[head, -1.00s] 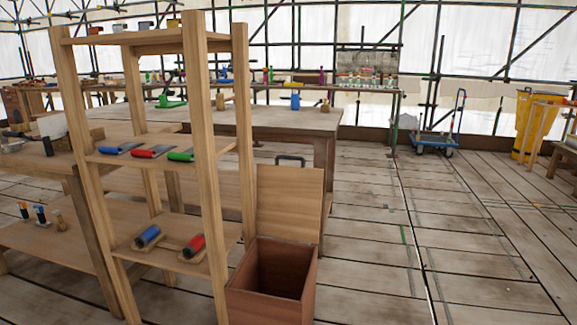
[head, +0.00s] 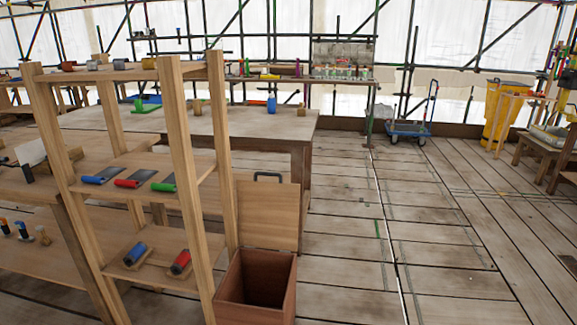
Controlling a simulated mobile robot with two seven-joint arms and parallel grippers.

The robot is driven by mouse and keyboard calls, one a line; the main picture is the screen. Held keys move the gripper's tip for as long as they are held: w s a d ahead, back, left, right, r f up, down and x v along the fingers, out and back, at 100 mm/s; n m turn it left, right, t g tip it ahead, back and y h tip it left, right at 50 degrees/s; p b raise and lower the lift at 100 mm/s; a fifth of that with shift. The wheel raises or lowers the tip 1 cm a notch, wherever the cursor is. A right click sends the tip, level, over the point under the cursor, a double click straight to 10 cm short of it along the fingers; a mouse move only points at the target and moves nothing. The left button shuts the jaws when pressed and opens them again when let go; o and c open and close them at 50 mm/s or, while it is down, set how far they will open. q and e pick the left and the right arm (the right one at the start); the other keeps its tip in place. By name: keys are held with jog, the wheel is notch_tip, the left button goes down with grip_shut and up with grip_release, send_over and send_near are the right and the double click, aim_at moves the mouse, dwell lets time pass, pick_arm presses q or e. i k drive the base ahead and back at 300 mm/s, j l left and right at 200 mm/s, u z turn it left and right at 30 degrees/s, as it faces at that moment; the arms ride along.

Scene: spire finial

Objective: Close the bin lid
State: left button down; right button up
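A brown wooden bin (head: 269,311) stands on the plank floor, just right of the wooden shelf unit. Its lid (head: 268,213) is open and stands upright at the bin's back edge. A dark handle (head: 270,176) sits on the lid's top edge. The inside of the bin shows dark, and I see nothing in it. The bin's lower left side is hidden behind a shelf post. Neither of my grippers is in view.
The wooden shelf unit (head: 188,150) holds several trowel-like tools and rollers, close to the bin's left. A large worktable (head: 200,122) stands behind. A blue trolley (head: 408,130) and a yellow bin (head: 502,112) are far right. The floor right of the bin is clear.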

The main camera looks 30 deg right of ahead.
aim_at(268, 212)
jog(key=i+l+z, duration=0.2)
jog(key=l+z, duration=0.15)
jog(key=l, duration=0.3)
jog(key=i+l+z, duration=0.2)
jog(key=l+z, duration=0.2)
jog(key=i+l+z, duration=0.25)
jog(key=z, duration=0.2)
jog(key=i+l+z, duration=0.5)
jog(key=i+z, duration=0.2)
jog(key=i, duration=0.25)
jog(key=i+u, duration=0.35)
jog(key=i, duration=0.25)
jog(key=i+l+u, duration=0.1)
jog(key=i+u, duration=0.3)
jog(key=i, duration=0.2)
jog(key=i+l+u, duration=0.15)
jog(key=i+u, duration=0.3)
jog(key=i+l+u, duration=0.6)
jog(key=u, duration=0.2)
jog(key=i+l+u, duration=0.55)
jog(key=l+u, duration=0.25)
jog(key=i+l+u, duration=0.2)
jog(key=l+u, duration=0.45)
jog(key=l, duration=0.15)
jog(key=i+l+u, duration=0.1)
jog(key=l+u, duration=0.2)
jog(key=l, duration=0.1)
